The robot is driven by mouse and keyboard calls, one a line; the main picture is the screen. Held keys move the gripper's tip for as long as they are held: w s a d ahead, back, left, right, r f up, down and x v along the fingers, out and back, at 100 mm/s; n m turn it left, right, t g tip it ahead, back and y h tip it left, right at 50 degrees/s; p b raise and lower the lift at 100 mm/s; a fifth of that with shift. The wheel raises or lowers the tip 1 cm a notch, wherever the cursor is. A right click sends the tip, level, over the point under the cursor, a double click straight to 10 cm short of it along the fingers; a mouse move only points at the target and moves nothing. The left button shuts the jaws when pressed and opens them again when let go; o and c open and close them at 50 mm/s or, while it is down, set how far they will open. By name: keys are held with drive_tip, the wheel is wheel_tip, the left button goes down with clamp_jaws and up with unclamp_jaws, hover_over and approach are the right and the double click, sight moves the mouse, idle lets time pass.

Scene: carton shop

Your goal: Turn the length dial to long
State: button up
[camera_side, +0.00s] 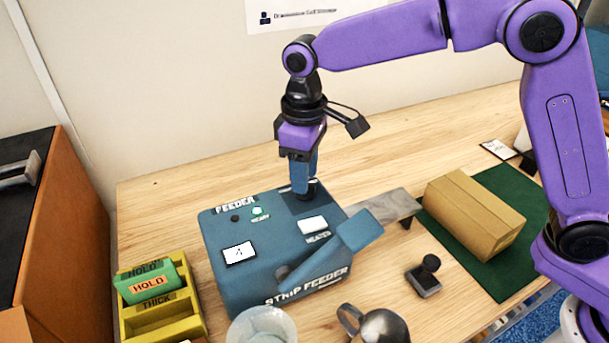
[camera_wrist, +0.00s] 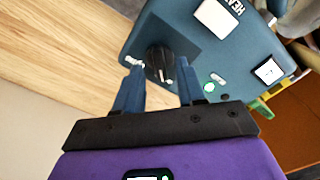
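The black round dial (camera_wrist: 158,60) is on a dark panel on top of the blue strip feeder (camera_side: 236,282). A light pointer mark shows on the dial's edge facing my gripper in the wrist view. My gripper (camera_wrist: 159,68) points down at the dial, with one finger on each side of it and what look like small gaps. In the side view my gripper (camera_side: 301,180) is low over the feeder's back right corner and hides much of the dial (camera_side: 314,188). A white label by the left fingertip is partly covered and unreadable.
The feeder top also carries a white heater switch (camera_side: 313,224), a lit green ready lamp (camera_side: 257,211) and a white card (camera_side: 239,253). A yellow rack (camera_side: 190,322), a glass (camera_side: 262,326), a metal mug (camera_side: 383,328) and a carton (camera_side: 472,213) stand around it.

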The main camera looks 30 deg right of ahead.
drive_tip(key=shift+f, duration=0.8)
drive_tip(key=shift+c, duration=0.3)
clamp_jaws()
